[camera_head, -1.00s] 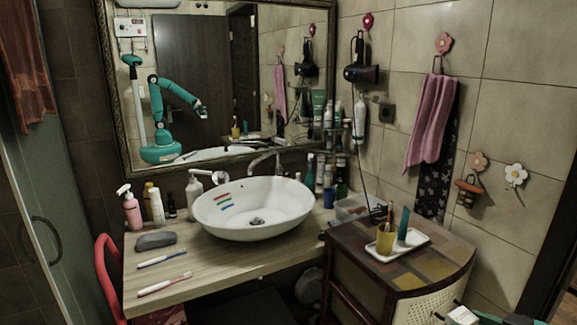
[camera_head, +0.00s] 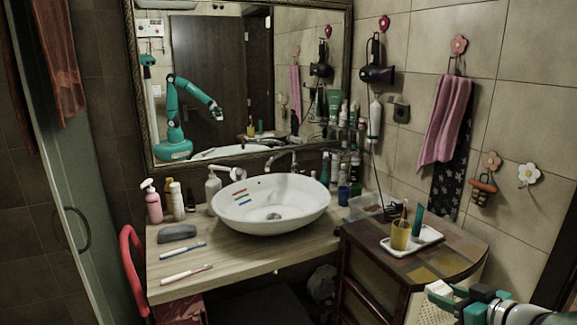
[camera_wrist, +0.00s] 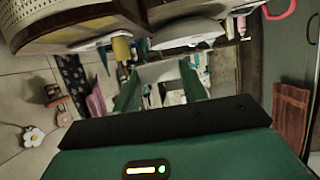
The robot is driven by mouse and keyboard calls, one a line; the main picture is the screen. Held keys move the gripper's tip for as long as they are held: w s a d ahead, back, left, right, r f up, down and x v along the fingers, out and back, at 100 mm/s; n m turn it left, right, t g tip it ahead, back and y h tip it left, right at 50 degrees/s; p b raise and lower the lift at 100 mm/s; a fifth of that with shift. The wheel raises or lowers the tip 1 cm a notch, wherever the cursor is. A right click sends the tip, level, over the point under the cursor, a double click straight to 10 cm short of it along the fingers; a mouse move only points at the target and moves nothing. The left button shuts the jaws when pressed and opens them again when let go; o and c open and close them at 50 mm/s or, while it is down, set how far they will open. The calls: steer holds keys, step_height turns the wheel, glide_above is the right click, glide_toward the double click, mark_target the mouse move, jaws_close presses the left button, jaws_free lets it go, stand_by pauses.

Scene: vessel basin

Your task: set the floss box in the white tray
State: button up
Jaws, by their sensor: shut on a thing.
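The floss box looks like a small white block (camera_head: 439,288) at the tip of my gripper (camera_head: 452,295), low at the right in the head view. In the wrist view the white box (camera_wrist: 163,71) sits between the two green fingers of my gripper (camera_wrist: 160,85), which is shut on it. The white tray (camera_head: 428,239) lies on the dark cabinet's top. A yellow cup (camera_head: 400,235) and an upright green tube (camera_head: 418,224) stand on it. My gripper is in front of the cabinet, apart from the tray.
The cabinet top (camera_head: 436,272) has bare room in front of the tray. A clear bin (camera_head: 372,206) stands behind it. The white basin (camera_head: 272,205) is on the wooden counter to the left, with bottles and toothbrushes.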

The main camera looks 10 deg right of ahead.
steer(key=s+a+x, duration=0.1)
steer(key=a+x, duration=0.1)
steer(key=x, duration=1.1)
steer(key=w+a+f+m+h, duration=0.1)
steer(key=w+a+f, duration=0.3)
steer(key=a+f, duration=0.5)
steer(key=w+a+f+m+h, duration=0.2)
steer(key=w+a+f, duration=0.2)
steer(key=a+f, duration=0.5)
step_height(320, 180, down, 2)
steer(key=shift+f+h, duration=0.1)
steer(key=shift+h, duration=0.2)
steer(key=shift+w+d, duration=0.1)
